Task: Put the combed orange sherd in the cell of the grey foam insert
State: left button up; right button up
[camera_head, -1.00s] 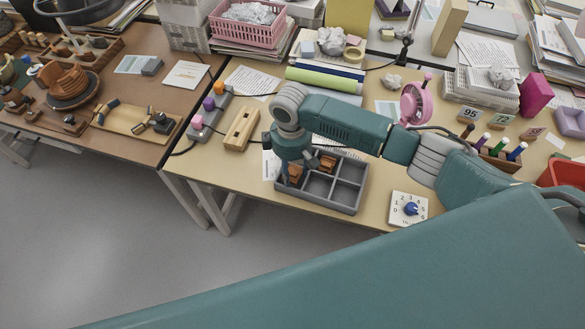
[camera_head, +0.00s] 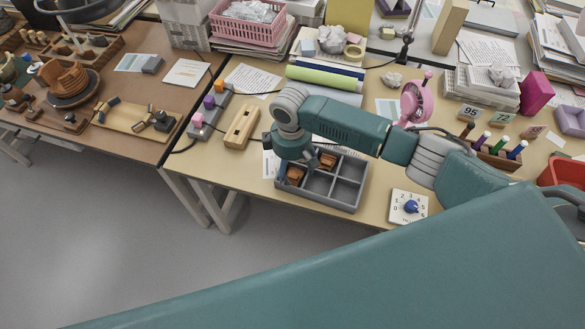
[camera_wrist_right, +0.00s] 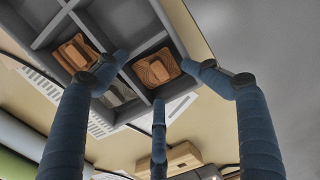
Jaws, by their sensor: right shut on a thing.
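The grey foam insert (camera_head: 318,204) lies on the near table, divided into several square cells; it also shows in the wrist view (camera_wrist_right: 128,48). An orange sherd (camera_head: 294,176) with fine curved lines is at the near-left cell; in the wrist view this sherd (camera_wrist_right: 157,70) appears within the cell walls, framed by my fingers. My right gripper (camera_head: 290,167) points down over that cell and is shut on this sherd; finger contact is hard to make out in the wrist view (camera_wrist_right: 160,78). A second orange sherd (camera_head: 327,162) sits in the neighbouring cell behind. My left gripper is not in view.
A white dial box (camera_head: 409,207) stands right of the insert. A wooden block (camera_head: 241,127) and a grey strip with coloured knobs (camera_head: 211,110) stand to the left. Green and blue rolls (camera_head: 322,78) lie behind. The insert's right-hand cells are empty.

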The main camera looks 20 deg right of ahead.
aim_at(292, 175)
jog(key=shift+s+f, duration=0.2)
jog(key=shift+s, duration=0.1)
notch_tip(292, 175, up, 14)
jog(key=b, duration=0.1)
jog(key=shift+w+f, duration=0.25)
jog(key=shift+w, duration=0.05)
jog(key=shift+a, duration=0.1)
